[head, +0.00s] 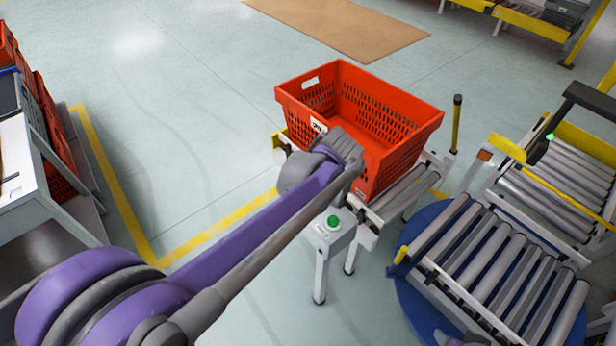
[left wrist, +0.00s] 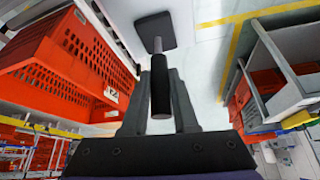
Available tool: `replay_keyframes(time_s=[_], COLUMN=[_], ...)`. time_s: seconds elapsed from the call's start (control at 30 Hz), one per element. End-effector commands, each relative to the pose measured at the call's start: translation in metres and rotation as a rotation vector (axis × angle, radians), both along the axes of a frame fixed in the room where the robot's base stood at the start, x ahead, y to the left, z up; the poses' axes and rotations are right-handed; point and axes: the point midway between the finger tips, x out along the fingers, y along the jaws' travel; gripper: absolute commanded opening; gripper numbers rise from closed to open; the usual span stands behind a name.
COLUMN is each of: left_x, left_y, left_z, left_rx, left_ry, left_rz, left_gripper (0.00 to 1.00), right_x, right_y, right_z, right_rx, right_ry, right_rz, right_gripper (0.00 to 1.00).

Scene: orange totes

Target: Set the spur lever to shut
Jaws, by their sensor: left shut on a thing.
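In the left wrist view a lever with a black cylindrical grip (left wrist: 161,92) and a thin metal rod stands out from a dark square plate (left wrist: 155,31). My left gripper (left wrist: 160,78) is shut on the grip, one finger on each side. In the head view my left gripper (head: 342,148) is at the near side of a red-orange tote (head: 400,165) on a short roller conveyor (head: 405,192). The lever is hidden there behind my gripper and arm.
A post with a green button (head: 333,222) stands close below my left forearm. A blue turntable with rollers (head: 480,262) is at the right, with another roller conveyor (head: 560,180) beyond it. Totes on a rack (head: 50,130) are at the left. Open floor lies behind.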

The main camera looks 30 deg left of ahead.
Motion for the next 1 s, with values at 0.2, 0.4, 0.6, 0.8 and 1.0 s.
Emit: replay_keyframes(time_s=[0.2, 0.4, 0.6, 0.8, 1.0], left_x=[-0.0006, -0.0005, -0.0006, -0.0008, -0.0011], left_y=[-0.0023, -0.0021, -0.0020, -0.0020, -0.0026], left_z=[0.0004, 0.0004, 0.0003, 0.0001, 0.0010], left_rx=[0.029, 0.030, 0.029, 0.029, 0.029], left_ry=[-0.012, -0.012, -0.012, -0.011, -0.011], left_rz=[-0.001, 0.000, 0.000, 0.000, 0.000], left_gripper=[0.00, 0.00, 0.40, 0.57, 0.57], right_x=[-0.0002, -0.0002, -0.0002, -0.0002, -0.0001], right_y=[0.0000, 0.0000, 0.0000, 0.0000, 0.0000], right_z=[-0.0008, -0.0008, -0.0008, -0.0008, -0.0006], right_rx=[0.000, 0.000, 0.000, 0.000, 0.000], right_ry=[0.000, 0.000, 0.000, 0.000, 0.000], right_rz=[0.000, 0.000, 0.000, 0.000, 0.000], right_gripper=[0.57, 0.57, 0.57, 0.57, 0.57])
